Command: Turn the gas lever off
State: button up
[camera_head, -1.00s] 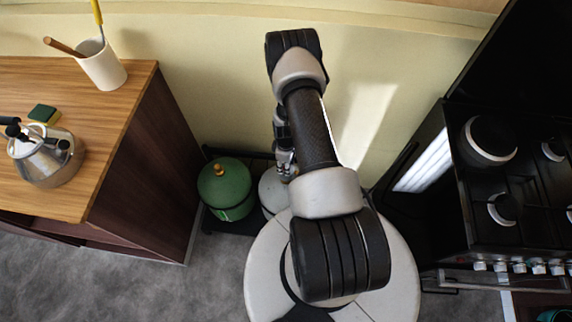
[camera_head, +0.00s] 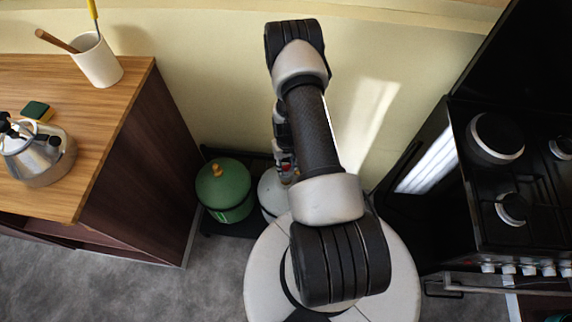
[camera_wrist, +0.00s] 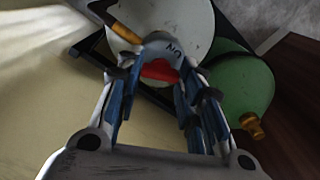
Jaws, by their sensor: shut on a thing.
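The gas lever (camera_wrist: 159,71) is a red piece on a grey valve (camera_wrist: 172,48) with dark letters, in the upper middle of the wrist view. The valve sits over a white gas cylinder (camera_wrist: 196,22). My gripper (camera_wrist: 157,80) is shut on the lever, one finger on each side of it. In the head view the white cylinder (camera_head: 268,196) stands by the wall, and my gripper (camera_head: 285,168) is over it, mostly hidden by my arm. A little red shows there. The lever's exact angle is hard to tell.
A green cylinder (camera_head: 224,191) with a brass top stands close left of the white one, on a dark base. A wooden counter (camera_head: 95,125) with a kettle (camera_head: 38,155) is on the left. A black stove (camera_head: 515,185) is on the right. The wall is close behind.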

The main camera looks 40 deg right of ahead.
aim_at(286, 166)
jog(key=m+b, duration=0.1)
jog(key=m, duration=0.4)
jog(key=shift+m, duration=0.3)
dwell(0.4)
jog(key=o, duration=1.1)
jog(key=shift+c, duration=0.2)
jog(key=shift+r, duration=0.1)
notch_tip(286, 166, up, 12)
